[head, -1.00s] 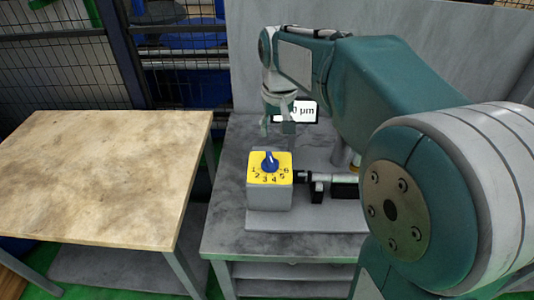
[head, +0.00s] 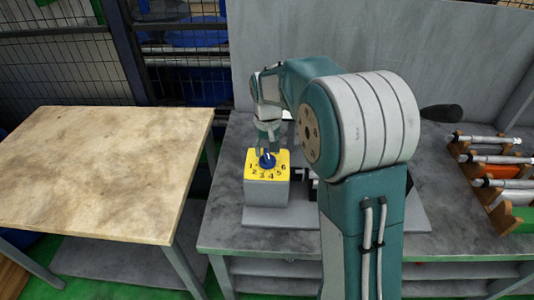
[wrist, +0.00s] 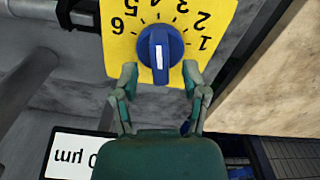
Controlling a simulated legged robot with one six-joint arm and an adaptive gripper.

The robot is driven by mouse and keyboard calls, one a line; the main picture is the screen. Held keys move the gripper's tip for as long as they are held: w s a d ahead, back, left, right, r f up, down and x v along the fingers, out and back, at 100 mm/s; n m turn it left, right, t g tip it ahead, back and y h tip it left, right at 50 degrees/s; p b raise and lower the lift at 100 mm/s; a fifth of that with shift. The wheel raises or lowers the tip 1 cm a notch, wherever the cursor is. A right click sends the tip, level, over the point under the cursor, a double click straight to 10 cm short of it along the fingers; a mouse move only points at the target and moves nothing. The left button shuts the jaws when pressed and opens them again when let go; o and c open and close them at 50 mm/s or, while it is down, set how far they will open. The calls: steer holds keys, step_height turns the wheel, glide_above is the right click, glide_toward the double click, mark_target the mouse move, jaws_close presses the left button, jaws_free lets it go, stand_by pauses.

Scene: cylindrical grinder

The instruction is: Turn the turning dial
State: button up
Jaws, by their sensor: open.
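The turning dial is a round blue knob (head: 267,160) with a white line, on a yellow plate (head: 280,173) numbered 1 to 6, on top of a grey box (head: 266,193). In the wrist view the knob (wrist: 160,52) is at upper middle, its raised grip and white line running nearly straight up and down the picture. My gripper (head: 268,147) is just above the knob in the head view. In the wrist view my gripper (wrist: 160,78) is open, one finger on each side of the knob's lower edge. I cannot tell whether either finger touches it.
A grey workbench (head: 225,215) carries the dial box. Racks with rods (head: 485,158) stand at the right. A bare wooden table (head: 100,170) is at the left. A white display reading in µm (wrist: 73,155) shows at lower left in the wrist view.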

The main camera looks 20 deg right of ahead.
steer(key=shift+f, duration=0.9)
steer(key=shift+a, duration=0.1)
jaws_close()
steer(key=shift+n, duration=2.9)
